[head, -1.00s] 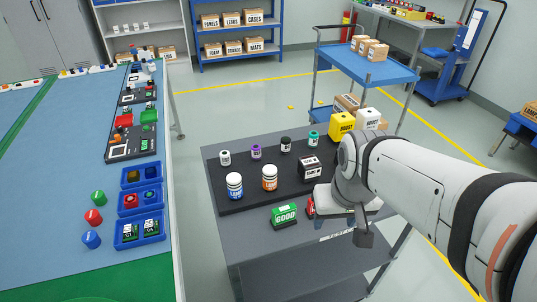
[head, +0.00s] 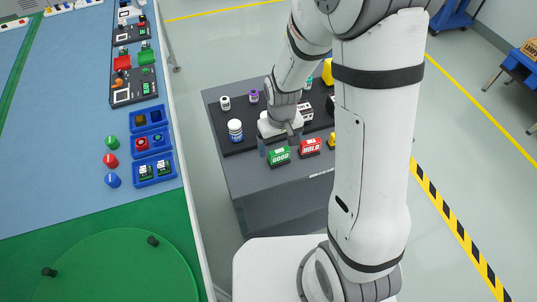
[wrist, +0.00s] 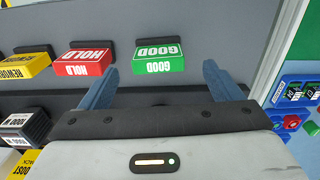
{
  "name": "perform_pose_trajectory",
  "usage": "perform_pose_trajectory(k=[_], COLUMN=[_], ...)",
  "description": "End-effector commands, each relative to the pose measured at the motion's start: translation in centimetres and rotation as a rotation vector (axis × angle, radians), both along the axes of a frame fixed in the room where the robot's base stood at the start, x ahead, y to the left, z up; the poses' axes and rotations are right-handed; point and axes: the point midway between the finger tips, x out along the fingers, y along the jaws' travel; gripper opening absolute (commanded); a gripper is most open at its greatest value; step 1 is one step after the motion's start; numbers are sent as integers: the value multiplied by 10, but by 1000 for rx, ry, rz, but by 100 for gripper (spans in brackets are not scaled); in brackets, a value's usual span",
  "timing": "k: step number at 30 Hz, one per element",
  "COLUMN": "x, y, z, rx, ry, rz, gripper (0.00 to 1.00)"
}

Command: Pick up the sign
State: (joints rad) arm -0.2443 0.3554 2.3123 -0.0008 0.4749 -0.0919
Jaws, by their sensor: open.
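Three block-like signs stand along the front of the grey table: a green GOOD sign (head: 279,157), a red HOLD sign (head: 311,146) and a yellow REWORK sign (head: 332,141), partly hidden by my arm. In the wrist view the green sign (wrist: 158,60) lies just ahead, between the lines of my two blue fingers. The red sign (wrist: 84,63) and yellow sign (wrist: 24,66) are to its left. My gripper (wrist: 160,80) is open and empty. In the head view my gripper (head: 277,143) is just behind the green sign; whether it touches cannot be told.
Behind the signs, a dark tray holds a blue-and-white bottle (head: 235,130), small jars (head: 225,103) and a dark box (wrist: 27,125). The workbench with blue bins (head: 152,141) stands left, across a floor gap.

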Motion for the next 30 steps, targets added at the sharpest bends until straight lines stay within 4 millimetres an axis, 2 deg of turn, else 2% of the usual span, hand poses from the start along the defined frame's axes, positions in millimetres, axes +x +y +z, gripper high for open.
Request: perform_pose_trajectory(k=[16,26,30], x=[-2,-2,-2], y=[-2,-2,-2], z=[-56,-61,-61], rx=[0,0,0], ry=[1,-1,-1], rz=[-2,-3,-3], gripper=[85,85,75])
